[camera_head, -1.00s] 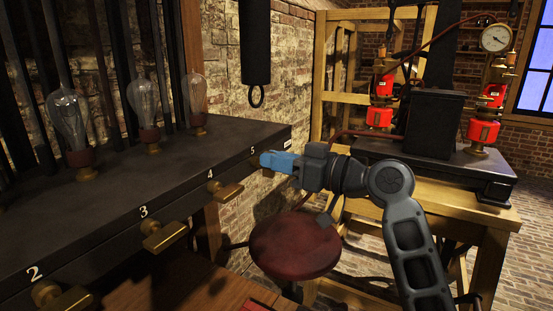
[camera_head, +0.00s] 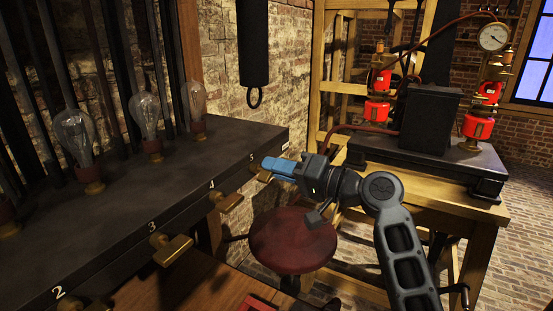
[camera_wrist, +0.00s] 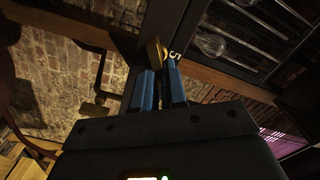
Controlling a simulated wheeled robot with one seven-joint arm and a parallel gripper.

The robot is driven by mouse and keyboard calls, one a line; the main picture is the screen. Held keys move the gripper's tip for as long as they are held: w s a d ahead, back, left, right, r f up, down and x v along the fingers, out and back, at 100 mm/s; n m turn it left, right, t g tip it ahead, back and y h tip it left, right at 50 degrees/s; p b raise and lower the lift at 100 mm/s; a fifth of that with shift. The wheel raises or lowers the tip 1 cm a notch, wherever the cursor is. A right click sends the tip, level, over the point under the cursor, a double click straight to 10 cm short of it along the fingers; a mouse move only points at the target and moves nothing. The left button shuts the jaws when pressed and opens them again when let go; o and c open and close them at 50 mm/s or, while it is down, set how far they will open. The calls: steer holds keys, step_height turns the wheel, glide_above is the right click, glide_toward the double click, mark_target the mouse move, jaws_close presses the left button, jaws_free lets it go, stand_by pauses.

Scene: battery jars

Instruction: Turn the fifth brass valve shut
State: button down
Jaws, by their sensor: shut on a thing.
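The fifth brass valve (camera_head: 261,173) sits at the far end of the dark bench's front edge, under the white number 5 (camera_head: 251,157). My gripper (camera_head: 268,165) reaches it from the right, its blue fingers partly covering the handle. In the wrist view the brass handle (camera_wrist: 153,52) shows at the tips of my gripper (camera_wrist: 160,73), beside the number 5. My gripper is shut on this handle. The fingers and the steep view hide how far the handle is turned.
The fourth valve (camera_head: 230,201) and third valve (camera_head: 173,250) stick out along the same edge. Glass bulbs (camera_head: 146,114) stand on the bench top (camera_head: 200,160). A round red stool (camera_head: 293,240) is below my arm. A wooden table (camera_head: 455,207) with red apparatus stands behind my arm.

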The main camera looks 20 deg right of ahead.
steer(key=shift+d+f+m+p, duration=0.1)
steer(key=shift+f+m+p, duration=0.1)
steer(key=shift+m+p, duration=1.05)
steer(key=shift+f+m+p, duration=0.15)
steer(key=shift+m+p, duration=0.5)
steer(key=shift+m, duration=1.2)
steer(key=c, duration=1.2)
jaws_free()
steer(key=b+v, duration=0.2)
steer(key=v, duration=0.5)
steer(key=shift+s+d, duration=0.25)
steer(key=shift+f, duration=0.1)
